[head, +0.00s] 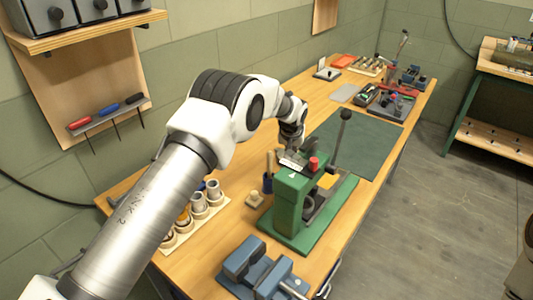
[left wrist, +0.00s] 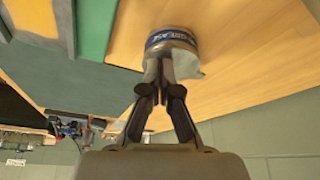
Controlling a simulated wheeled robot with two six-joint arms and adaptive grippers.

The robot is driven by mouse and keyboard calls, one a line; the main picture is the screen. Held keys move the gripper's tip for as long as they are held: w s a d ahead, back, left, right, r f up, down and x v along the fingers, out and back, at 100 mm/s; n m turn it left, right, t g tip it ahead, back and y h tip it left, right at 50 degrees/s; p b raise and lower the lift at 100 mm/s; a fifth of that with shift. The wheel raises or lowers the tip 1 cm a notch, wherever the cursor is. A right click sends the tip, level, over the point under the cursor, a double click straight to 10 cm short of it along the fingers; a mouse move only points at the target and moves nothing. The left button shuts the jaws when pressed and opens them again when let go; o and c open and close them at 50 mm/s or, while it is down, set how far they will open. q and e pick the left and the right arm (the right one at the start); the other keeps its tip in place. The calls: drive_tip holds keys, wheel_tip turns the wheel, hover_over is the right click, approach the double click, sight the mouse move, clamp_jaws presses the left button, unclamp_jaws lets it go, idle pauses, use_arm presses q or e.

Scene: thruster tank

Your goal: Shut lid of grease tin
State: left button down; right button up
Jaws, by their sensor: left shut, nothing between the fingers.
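The grease tin (left wrist: 172,40), a short round can with a blue lettered band, stands on the wooden bench in the left wrist view, which shows the scene upside down. A pale grey-white part (left wrist: 187,66) shows at its rim behind my fingers; I cannot tell whether it is the lid or the tin's top. My left gripper (left wrist: 160,75) is shut and empty, its fingertips overlapping the tin in the picture; contact is unclear. In the head view my left wrist (head: 292,135) reaches down behind the green press, and the tin and fingertips are hidden. My right gripper is not in view.
The green press (head: 297,205) with its upright lever stands close in front of my left wrist. A blue vise (head: 255,268), a rack of cups (head: 198,208) and a green mat (head: 365,142) share the bench. Trays of tools lie at the far end.

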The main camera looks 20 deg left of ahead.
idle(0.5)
use_arm(q)
drive_tip(key=shift+a+r, duration=0.15)
drive_tip(key=shift+a, duration=0.45)
drive_tip(key=shift+r, duration=0.15)
drive_tip(key=v, duration=1.1)
drive_tip(key=shift+r, duration=0.2)
drive_tip(key=shift+s+d+f, duration=0.1)
drive_tip(key=shift+s+d, duration=0.05)
drive_tip(key=shift+s, duration=0.05)
